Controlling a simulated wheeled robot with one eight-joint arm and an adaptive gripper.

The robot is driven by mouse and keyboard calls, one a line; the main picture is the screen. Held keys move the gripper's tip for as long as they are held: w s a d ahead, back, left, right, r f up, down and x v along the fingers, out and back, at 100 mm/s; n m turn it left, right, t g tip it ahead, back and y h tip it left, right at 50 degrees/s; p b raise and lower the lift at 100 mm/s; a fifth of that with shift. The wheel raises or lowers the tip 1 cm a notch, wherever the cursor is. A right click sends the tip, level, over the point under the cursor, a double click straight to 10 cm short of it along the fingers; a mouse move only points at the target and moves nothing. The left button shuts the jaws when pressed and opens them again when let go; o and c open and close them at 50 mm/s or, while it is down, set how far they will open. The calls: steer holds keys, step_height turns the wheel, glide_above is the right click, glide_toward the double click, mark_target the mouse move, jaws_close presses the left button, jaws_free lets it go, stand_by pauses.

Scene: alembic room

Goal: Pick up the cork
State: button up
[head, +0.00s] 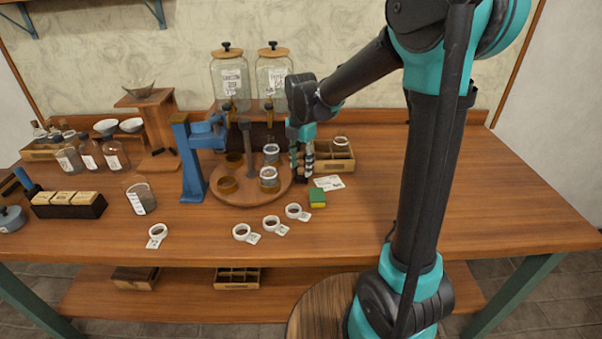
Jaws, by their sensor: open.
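My gripper (302,170) points down at the right edge of the round wooden turntable (245,198), with its fingers apart. It is in front of the left end of a small wooden compartment box (333,166). I cannot make out a cork for certain; one may be too small to see or hidden behind the gripper or inside the box. I see nothing between the fingers. Glass jars (268,180) stand on the turntable just left of the gripper.
A blue press (191,165) stands left of the turntable. Two large lidded jars (230,82) stand behind it. Several small white-rimmed dishes (272,222) with paper tags line the table front. The table's right side is clear.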

steer(key=shift+f, duration=0.4)
steer(key=shift+c, duration=0.2)
steer(key=c, duration=0.7)
steer(key=shift+c, duration=0.2)
steer(key=shift+r, duration=0.1)
